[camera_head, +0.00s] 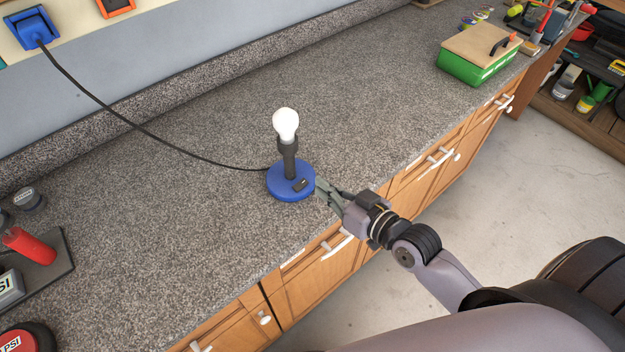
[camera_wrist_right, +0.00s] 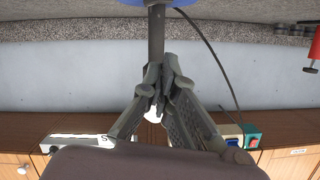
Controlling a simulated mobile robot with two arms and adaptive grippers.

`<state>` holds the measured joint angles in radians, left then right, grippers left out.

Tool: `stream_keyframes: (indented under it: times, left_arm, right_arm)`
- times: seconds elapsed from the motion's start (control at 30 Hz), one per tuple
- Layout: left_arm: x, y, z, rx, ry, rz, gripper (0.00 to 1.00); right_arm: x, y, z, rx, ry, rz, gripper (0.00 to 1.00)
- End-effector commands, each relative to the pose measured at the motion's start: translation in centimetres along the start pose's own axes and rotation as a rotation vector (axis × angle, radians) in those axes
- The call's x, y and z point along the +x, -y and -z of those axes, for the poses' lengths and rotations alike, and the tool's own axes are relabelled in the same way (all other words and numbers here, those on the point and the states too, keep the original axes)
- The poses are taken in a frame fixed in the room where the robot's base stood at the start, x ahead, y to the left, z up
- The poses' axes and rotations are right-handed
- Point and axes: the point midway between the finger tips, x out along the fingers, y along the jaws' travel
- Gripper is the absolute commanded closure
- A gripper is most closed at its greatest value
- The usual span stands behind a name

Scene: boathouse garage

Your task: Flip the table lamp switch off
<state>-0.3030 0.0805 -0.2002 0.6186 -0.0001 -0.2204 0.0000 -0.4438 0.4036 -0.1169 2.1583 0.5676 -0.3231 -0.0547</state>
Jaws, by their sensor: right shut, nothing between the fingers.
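The table lamp (camera_head: 289,160) stands upright on the grey speckled countertop, with a round blue base, a black stem and a white bulb (camera_head: 286,123). Whether the bulb is lit I cannot tell for sure. A small black switch (camera_head: 300,185) sits on the base, on the side near my right gripper (camera_head: 320,187). That gripper is shut and empty, its tips beside the base's right edge; contact is unclear. In the right wrist view, which looks upside down, the shut fingers (camera_wrist_right: 168,75) overlap the lamp stem (camera_wrist_right: 156,35), and the base (camera_wrist_right: 150,3) shows at the top edge. My left gripper is out of view.
A black cord runs from the lamp to a blue wall socket (camera_head: 35,30). A green box with a wooden lid (camera_head: 478,66) stands at the back right. A red-handled tool (camera_head: 30,246) lies at left. Countertop around the lamp is clear; wooden cabinets (camera_head: 325,262) lie below its front edge.

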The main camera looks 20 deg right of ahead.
Motion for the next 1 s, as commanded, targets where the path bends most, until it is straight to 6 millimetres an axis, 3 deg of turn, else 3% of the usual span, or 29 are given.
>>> stream_keyframes:
  times: [0.1,0.27,0.87,1.0]
  left_arm:
    - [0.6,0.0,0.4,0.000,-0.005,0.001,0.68]
    - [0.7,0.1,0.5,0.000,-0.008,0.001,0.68]
    - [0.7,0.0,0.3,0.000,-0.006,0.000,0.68]
    - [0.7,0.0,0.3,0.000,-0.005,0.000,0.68]
  right_arm:
    - [-1.5,0.0,-0.2,-0.001,0.001,-0.001,1.00]
    - [-2.4,0.1,0.0,0.000,-0.001,0.000,1.00]
    - [-2.5,0.2,0.0,0.000,0.001,0.000,1.00]
    - [-2.7,0.8,-1.2,-0.012,0.066,-0.005,1.00]
